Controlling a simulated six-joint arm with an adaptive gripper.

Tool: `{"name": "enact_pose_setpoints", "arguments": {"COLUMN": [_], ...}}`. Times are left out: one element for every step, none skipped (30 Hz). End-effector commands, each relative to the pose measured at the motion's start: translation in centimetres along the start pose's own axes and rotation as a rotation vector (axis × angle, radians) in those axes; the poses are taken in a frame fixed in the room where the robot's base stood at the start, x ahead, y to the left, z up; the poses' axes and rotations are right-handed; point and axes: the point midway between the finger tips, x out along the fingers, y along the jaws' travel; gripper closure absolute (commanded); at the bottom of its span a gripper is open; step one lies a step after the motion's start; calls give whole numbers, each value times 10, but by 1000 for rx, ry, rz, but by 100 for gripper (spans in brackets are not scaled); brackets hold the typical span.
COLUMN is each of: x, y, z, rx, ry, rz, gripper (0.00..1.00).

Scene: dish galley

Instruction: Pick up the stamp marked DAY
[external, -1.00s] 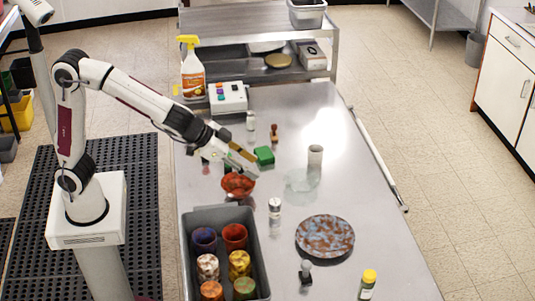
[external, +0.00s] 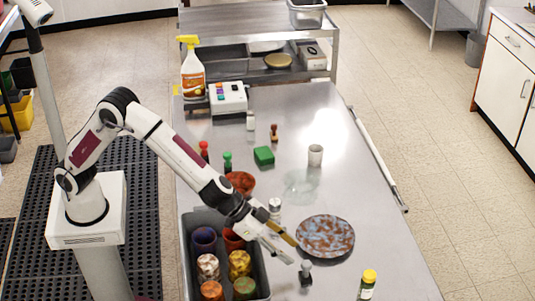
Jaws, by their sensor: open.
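No marking DAY can be read at this size. Several small stamp-like items stand on the steel table: a dark one with a pale top (external: 305,273) at the front, a red-topped one (external: 204,150) and a green-topped one (external: 227,161) at the left, and a brown one (external: 274,132) further back. My gripper (external: 292,251) is open and empty, above the table just up and left of the dark front item, apart from it as far as I can tell.
A grey bin (external: 262,262) of coloured cups lies left of my gripper. A speckled plate (external: 325,237) is close behind it. A yellow-capped bottle (external: 367,283) stands at front right. A shaker (external: 275,207), green block (external: 264,155) and white cup (external: 315,155) stand further back.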

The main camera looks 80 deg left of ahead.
Motion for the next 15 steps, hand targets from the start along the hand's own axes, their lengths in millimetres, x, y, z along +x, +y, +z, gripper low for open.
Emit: {"name": "enact_pose_setpoints", "arguments": {"x": [2, 2, 3, 3, 3, 3, 2, 2, 2, 2, 2, 3, 3, 4, 5], "y": [2, 3, 3, 4, 3, 3, 3, 3, 3, 3, 3, 3, 3, 3, 3], "z": [1, 1, 1, 1, 1, 1, 1, 1, 1, 1, 1, 1, 1, 1, 1], "rx": [1, 2, 2, 2, 1, 1, 1, 1, 1, 1, 1, 1, 1, 1, 1], "ry": [0, 0, 0, 0, 0, 0, 0, 0, 0, 0, 0, 0, 0, 0, 0], "rz": [3, 5, 6, 6, 6, 6, 5, 5, 5, 5, 5, 5, 5, 5, 5], "gripper": [59, 59, 59, 59, 59, 59, 59, 59, 59, 59, 59, 59, 59, 59, 59]}}
